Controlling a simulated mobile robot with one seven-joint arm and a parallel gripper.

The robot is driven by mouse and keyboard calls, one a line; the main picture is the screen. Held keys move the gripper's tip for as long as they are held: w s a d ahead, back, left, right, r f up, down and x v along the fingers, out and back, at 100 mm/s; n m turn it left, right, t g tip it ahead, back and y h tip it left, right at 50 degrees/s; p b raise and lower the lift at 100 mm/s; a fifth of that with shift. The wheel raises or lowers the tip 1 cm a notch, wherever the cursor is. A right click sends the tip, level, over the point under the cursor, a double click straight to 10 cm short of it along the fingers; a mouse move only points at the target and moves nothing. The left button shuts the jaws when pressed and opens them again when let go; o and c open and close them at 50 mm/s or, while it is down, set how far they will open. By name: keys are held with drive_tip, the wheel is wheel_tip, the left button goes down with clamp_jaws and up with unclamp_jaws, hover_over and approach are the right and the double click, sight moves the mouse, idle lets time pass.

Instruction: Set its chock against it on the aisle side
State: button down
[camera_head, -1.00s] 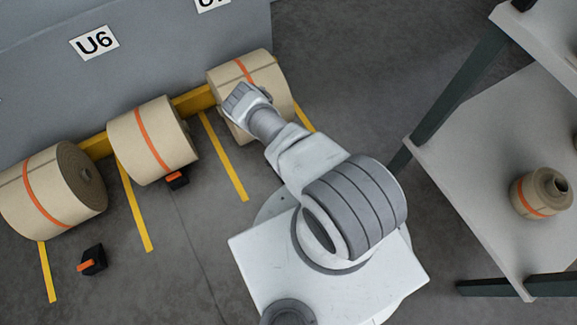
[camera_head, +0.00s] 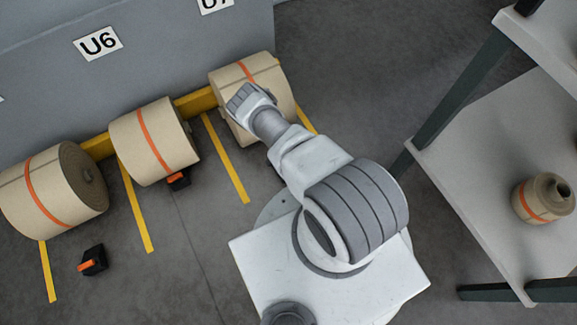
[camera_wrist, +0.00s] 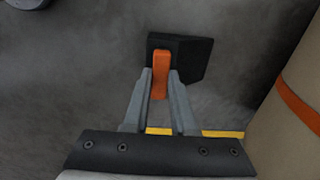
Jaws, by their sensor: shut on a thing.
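In the wrist view my gripper (camera_wrist: 160,82) is shut on the orange handle of a black chock (camera_wrist: 190,58). Whether the chock touches the floor I cannot tell. A kraft paper roll (camera_wrist: 288,125) with an orange band stands at the right of that view, with a gap between it and the chock. In the head view my arm reaches over the right-hand roll (camera_head: 270,78) under the wall, covering part of it. My fingers and the held chock are hidden there.
A middle roll (camera_head: 150,140) has a chock (camera_head: 178,180) close against its front. A left roll (camera_head: 50,190) has a chock (camera_head: 92,261) standing apart on the floor. Yellow lines (camera_head: 228,160) mark bays. A rack shelf (camera_head: 475,190) holding a small roll (camera_head: 543,198) stands at right.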

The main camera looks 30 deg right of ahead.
drive_tip(key=c, duration=0.6)
unclamp_jaws()
drive_tip(key=shift+c, duration=0.2)
wheel_tip(320, 180, up, 18)
drive_tip(key=p, duration=0.9)
drive_tip(key=shift+f+p, duration=0.25)
drive_tip(key=shift+p, duration=0.1)
drive_tip(key=shift+w, duration=0.1)
